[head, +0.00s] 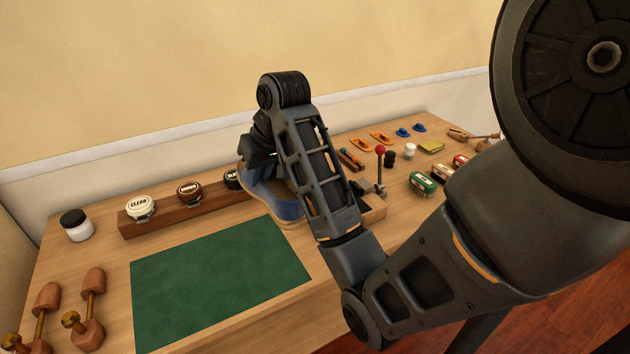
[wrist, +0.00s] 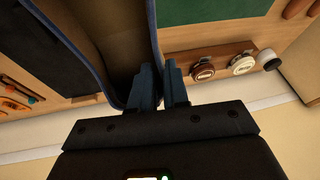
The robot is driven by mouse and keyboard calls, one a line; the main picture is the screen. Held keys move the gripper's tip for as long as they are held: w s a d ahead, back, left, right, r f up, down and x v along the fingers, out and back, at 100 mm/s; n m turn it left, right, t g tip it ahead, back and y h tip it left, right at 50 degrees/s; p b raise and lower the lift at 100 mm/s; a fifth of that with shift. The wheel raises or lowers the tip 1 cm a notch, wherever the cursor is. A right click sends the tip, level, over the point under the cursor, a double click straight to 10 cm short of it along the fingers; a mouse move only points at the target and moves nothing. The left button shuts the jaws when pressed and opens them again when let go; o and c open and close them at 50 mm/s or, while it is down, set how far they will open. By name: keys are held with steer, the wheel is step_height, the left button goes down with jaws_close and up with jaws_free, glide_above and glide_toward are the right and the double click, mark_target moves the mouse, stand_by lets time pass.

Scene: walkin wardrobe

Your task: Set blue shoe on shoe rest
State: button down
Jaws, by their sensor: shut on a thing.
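The blue shoe (head: 287,209), with a tan sole, is over the wooden table just past the back right corner of the green mat, partly hidden behind my arm. I cannot tell whether its sole touches the table. In the wrist view its open collar and brown inside (wrist: 112,45) fill the upper left. My gripper (wrist: 163,78) is shut on the edge of the shoe's collar; in the head view the gripper (head: 259,150) is mostly hidden by my wrist. A small wooden base (head: 373,211) with a red-knobbed lever (head: 380,151) stands right of the shoe; I cannot tell if it is the shoe rest.
The green mat (head: 215,280) is bare. A wooden strip (head: 165,218) with round labelled tins stands behind it. A white jar (head: 77,226) and wooden shoe trees (head: 88,310) are at left. Brushes, small tins and a green box (head: 423,184) crowd the right.

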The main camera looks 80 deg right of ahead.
steer(key=s+d+r, duration=0.2)
steer(key=s+d, duration=0.3)
steer(key=d, duration=0.3)
steer(key=s+d+r, duration=0.1)
steer(key=s+d, duration=0.4)
steer(key=d, duration=0.3)
steer(key=shift+m, duration=0.4)
steer(key=f, duration=0.3)
steer(key=f+p, duration=0.1)
steer(key=f, duration=0.5)
steer(key=shift+s+f, duration=0.2)
steer(key=shift+s, duration=0.05)
steer(key=c, duration=1.6)
jaws_free()
steer(key=shift+f, duration=0.1)
steer(key=o, duration=0.5)
